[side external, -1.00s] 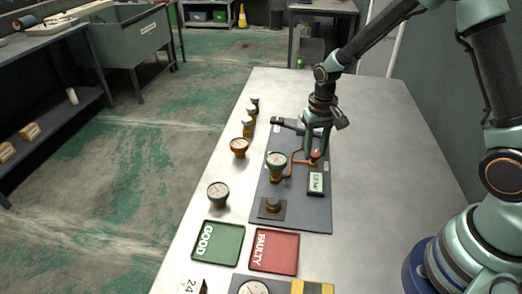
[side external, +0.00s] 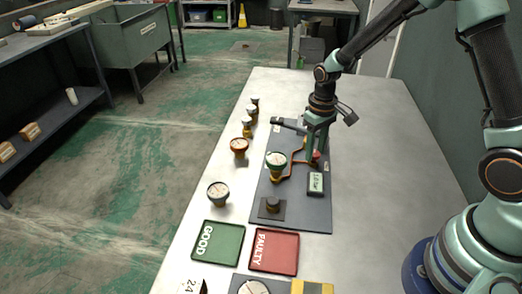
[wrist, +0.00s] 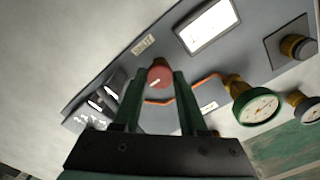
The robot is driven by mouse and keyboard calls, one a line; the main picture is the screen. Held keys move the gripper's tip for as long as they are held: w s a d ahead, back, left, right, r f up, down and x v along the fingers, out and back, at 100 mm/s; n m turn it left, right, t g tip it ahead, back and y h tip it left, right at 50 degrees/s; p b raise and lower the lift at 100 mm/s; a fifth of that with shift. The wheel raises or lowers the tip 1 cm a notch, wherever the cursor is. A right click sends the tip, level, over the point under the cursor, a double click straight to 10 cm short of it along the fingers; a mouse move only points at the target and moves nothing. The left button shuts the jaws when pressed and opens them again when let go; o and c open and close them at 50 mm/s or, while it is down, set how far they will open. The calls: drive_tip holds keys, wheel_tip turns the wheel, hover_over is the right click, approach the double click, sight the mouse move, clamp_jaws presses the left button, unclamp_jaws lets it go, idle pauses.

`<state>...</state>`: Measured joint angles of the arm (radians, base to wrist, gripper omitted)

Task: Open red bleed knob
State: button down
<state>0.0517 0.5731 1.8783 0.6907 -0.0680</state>
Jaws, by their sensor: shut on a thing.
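The red bleed knob (side external: 316,155) is on the grey panel (side external: 290,215), at the end of the orange pipe. In the wrist view the round red knob (wrist: 160,76) sits between my two green fingers, with a pale mark on its face. My gripper (side external: 313,153) reaches down from above and is shut on the knob. In the wrist view my gripper (wrist: 161,80) has one finger on each side of it. The fingers hide part of the knob in the side view.
A gauge with a green rim (side external: 276,160) stands close left of my gripper. A small display (side external: 316,183) is just in front. Several loose gauges line the table's left side. A green GOOD tray (side external: 240,229) and red FAULTY tray (side external: 297,236) lie nearer. The table's right side is clear.

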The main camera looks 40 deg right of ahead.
sight(315, 153)
drive_tip(key=shift+c, duration=2.2)
unclamp_jaws()
drive_tip(key=shift+r, duration=0.1)
wheel_tip(315, 153, up, 12)
drive_tip(key=s+a+r+t, duration=0.2)
drive_tip(key=s+r+t, duration=0.3)
drive_tip(key=s+r, duration=0.4)
drive_tip(key=s, duration=0.3)
drive_tip(key=shift+s+t, duration=0.25)
drive_tip(key=shift+t, duration=0.05)
